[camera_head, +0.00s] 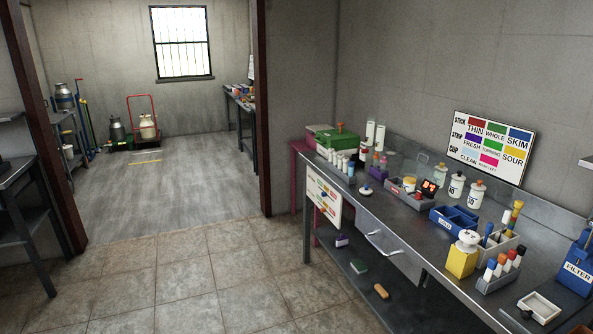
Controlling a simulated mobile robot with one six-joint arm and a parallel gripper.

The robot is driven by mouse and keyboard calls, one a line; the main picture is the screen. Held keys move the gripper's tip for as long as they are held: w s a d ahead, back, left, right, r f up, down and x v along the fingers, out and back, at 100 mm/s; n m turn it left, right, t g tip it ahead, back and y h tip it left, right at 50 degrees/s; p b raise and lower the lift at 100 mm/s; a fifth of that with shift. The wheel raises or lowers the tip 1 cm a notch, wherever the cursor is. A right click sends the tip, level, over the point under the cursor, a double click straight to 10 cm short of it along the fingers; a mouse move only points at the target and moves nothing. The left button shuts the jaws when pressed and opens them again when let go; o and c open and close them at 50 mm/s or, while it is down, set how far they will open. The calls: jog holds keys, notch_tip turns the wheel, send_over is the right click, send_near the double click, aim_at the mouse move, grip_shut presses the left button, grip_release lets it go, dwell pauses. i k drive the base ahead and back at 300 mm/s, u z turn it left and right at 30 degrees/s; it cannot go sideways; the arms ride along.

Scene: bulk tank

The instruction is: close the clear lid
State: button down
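A clear, see-through panel (421,164) stands raised at the back of the steel bench, behind a low grey box (394,190). It looks like the clear lid, standing open, but its hinge is too small to make out. A small dark device with a lit red display (429,188) is at the box's right end. My gripper is not in view.
The steel bench (345,205) runs along the right wall, with a drawer front and handle. Bottles, a blue divided tray (453,221), a yellow block (462,260) and a green box (337,139) crowd its top. The tiled floor (190,270) before it is clear.

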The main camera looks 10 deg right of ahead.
aim_at(423, 169)
jog(key=i, duration=1.1)
